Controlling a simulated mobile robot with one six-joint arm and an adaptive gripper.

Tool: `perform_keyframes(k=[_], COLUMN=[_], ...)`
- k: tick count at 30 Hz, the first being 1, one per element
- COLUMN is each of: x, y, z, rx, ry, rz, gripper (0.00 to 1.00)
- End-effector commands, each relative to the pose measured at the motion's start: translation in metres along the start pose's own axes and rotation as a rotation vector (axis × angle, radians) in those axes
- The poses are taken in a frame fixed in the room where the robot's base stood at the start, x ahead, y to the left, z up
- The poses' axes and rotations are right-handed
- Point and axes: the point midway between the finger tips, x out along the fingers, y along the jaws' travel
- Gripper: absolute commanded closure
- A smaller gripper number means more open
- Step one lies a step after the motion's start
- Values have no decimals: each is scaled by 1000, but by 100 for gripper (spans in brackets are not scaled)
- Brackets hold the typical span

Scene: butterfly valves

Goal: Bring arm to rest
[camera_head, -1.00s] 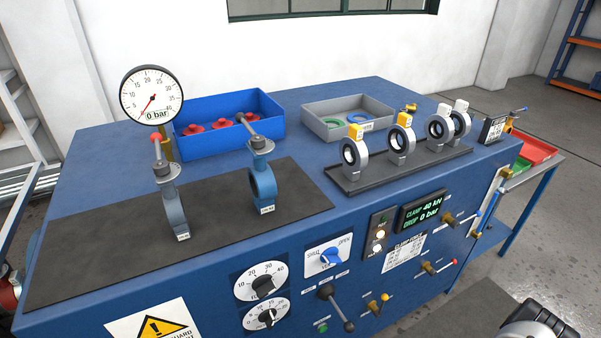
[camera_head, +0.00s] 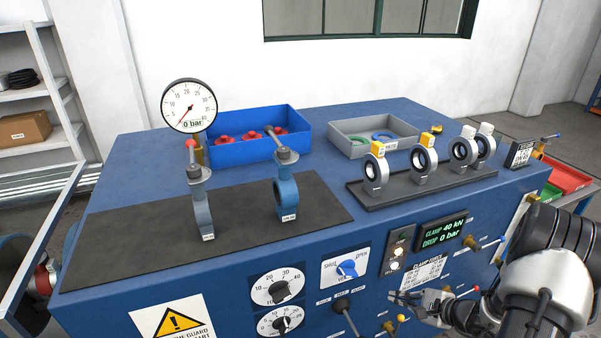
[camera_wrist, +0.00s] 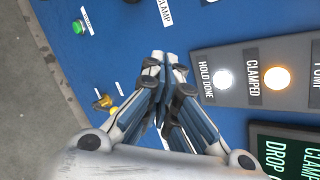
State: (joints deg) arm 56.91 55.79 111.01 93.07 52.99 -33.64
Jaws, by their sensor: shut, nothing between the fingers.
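My gripper (camera_head: 420,299) is in front of the blue bench's front panel, at the lower right of the head view. In the wrist view my gripper (camera_wrist: 163,75) shows with its fingers together and nothing between them. My arm comes in from the right edge of the head view. Behind the fingers the wrist view shows the blue panel (camera_wrist: 112,40) and a grey plate with a white lamp (camera_wrist: 223,79) and an orange lamp (camera_wrist: 277,78). I cannot tell the gap between fingertips and panel.
A gauge (camera_head: 189,106) reads 0 bar. Grey-ringed valves (camera_head: 424,160) stand on a rack.

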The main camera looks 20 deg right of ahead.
Motion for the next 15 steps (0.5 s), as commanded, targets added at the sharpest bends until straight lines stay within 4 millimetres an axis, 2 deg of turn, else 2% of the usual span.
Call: perform_keyframes(k=[1,6,8,9,12,15], x=[-3,-21,-31,-39,-62,-89], y=[-18,-36,-35,-32,-21,-4], z=[41,156,194,217,272,316], rx=[-99,-376,-476,-544,-719,-897], ry=[-47,-172,-207,-227,-268,-291], rz=[44,200,256,293,385,471], gripper=[100,100,100,100,100,100])
